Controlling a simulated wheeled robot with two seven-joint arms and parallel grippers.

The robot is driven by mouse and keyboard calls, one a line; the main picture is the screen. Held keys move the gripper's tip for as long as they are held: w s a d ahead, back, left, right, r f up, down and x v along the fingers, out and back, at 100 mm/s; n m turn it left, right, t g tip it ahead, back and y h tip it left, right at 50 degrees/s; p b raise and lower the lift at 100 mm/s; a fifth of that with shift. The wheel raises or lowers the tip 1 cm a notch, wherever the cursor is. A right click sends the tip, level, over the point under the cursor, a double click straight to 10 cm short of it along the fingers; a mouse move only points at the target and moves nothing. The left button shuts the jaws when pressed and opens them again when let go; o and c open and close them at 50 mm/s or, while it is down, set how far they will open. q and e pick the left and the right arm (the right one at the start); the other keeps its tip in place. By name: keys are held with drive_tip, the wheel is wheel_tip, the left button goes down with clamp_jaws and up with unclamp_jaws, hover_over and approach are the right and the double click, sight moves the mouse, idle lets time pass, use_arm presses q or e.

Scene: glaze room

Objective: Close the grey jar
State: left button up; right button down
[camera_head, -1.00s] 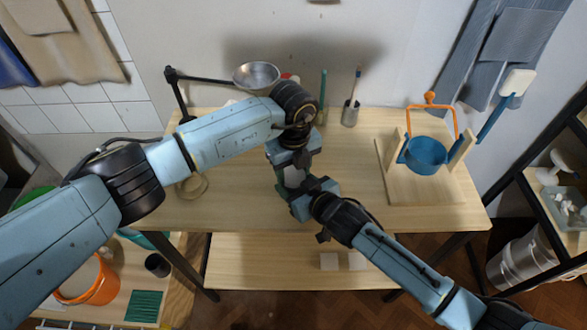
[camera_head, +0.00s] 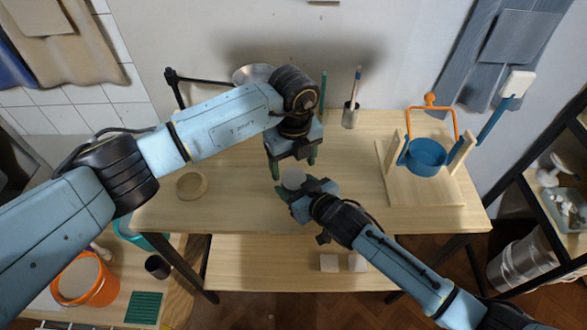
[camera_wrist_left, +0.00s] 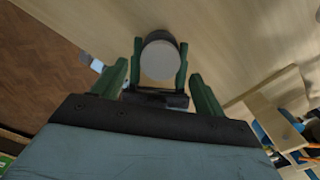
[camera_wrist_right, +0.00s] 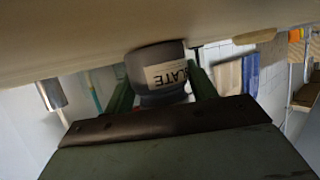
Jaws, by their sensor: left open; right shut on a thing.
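The grey jar (camera_head: 293,179) stands on the table, upright, between the fingers of my right gripper (camera_head: 297,187), which is shut on it. The right wrist view shows its dark grey side (camera_wrist_right: 152,55) with a label reading "SLATE", upside down there. A flat, round, pale grey top, which looks like a lid, covers the jar in the left wrist view (camera_wrist_left: 160,60). How tightly it sits, I cannot tell. My left gripper (camera_head: 294,167) is open and empty, pointing down above and just behind the jar, its green fingers apart from it.
A shallow tan round dish (camera_head: 192,186) lies on the table at left. A blue pot (camera_head: 427,157) sits in a wooden stand at right. The table between jar and stand is clear.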

sight(294, 176)
use_arm(q)
drive_tip(key=shift+r, duration=0.6)
drive_tip(key=shift+c, duration=0.3)
drive_tip(key=shift+r+n, duration=1.6)
drive_tip(key=shift+r, duration=0.15)
drive_tip(key=shift+f, duration=0.1)
drive_tip(key=shift+f, duration=3.95)
drive_tip(key=shift+c, duration=0.4)
